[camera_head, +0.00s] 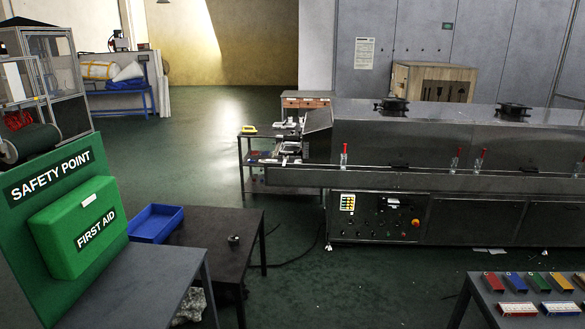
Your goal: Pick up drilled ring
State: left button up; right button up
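A small dark, roundish object with a lighter spot (234,240) sits on the dark table (205,255) at the lower left. It may be the drilled ring, but it is too small to make out a hole or any drilling. Nothing touches it. Neither of my grippers shows in this view.
A blue bin (157,222) stands at the dark table's back left. A grey table (135,290) and green first aid stand (65,210) are nearer, on the left. The tunnel dryer (440,150) fills the right. A table with colored parts (530,300) is lower right. Green floor (340,290) is open between.

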aim_at(233, 239)
jog(key=i, duration=1.1)
jog(key=i+l+u, duration=0.1)
jog(key=i, duration=1)
jog(key=i+u, duration=0.35)
jog(key=u, duration=0.15)
jog(key=i+l+u, duration=0.3)
jog(key=u, duration=0.2)
jog(key=i+l+u, duration=0.3)
jog(key=u, duration=0.15)
jog(key=i+l+u, duration=0.2)
jog(key=l+u, duration=0.3)
jog(key=i+l+u, duration=0.15)
jog(key=l+u, duration=1.35)
